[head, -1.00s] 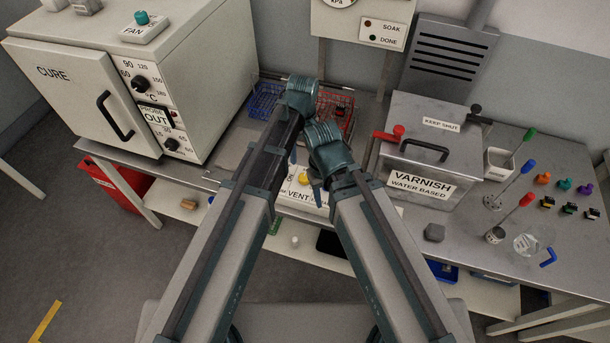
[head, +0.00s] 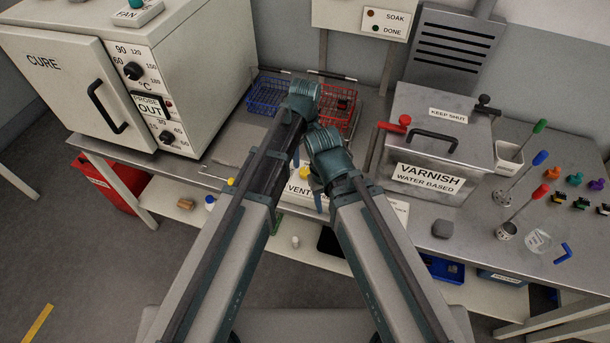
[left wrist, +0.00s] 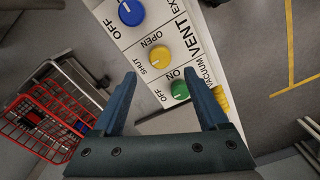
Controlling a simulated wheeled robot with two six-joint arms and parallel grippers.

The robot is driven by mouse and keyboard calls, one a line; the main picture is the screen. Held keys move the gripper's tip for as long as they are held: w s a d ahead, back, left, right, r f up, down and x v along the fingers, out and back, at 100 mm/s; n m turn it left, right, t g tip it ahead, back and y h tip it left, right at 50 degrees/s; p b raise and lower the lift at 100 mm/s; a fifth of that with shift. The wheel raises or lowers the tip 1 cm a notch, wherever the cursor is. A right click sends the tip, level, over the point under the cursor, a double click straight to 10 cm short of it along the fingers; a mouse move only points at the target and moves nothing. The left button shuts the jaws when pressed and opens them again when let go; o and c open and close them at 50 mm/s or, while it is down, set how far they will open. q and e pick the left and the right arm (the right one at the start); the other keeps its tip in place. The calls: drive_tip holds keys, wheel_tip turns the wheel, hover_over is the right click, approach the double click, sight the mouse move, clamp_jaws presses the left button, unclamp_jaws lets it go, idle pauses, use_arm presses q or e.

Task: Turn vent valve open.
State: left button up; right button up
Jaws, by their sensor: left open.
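The white control panel (left wrist: 118,30) carries the VENT label, with a yellow vent knob (left wrist: 160,55) marked SHUT and OPEN. A blue knob (left wrist: 131,12) and a green knob (left wrist: 180,90) sit on either side of it. In the head view, the yellow knob (head: 304,173) is partly hidden by my arms. My left gripper (left wrist: 160,80) is open and empty, with its fingertips pointing toward the yellow knob. The knob lies beyond and between the tips, apart from them. I cannot tell which way its pointer faces.
A red wire basket (left wrist: 42,118) lies beside the panel; a blue basket (head: 268,95) stands next to it on the bench. The cure oven (head: 70,75) is at left and the varnish tank (head: 440,145) at right. My two forearms are close together.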

sight(305, 170)
use_arm(q)
wheel_tip(305, 170, down, 8)
drive_tip(key=b, duration=0.6)
drive_tip(key=shift+r, duration=0.15)
drive_tip(key=shift+r, duration=0.1)
drive_tip(key=shift+c, duration=0.3)
clamp_jaws()
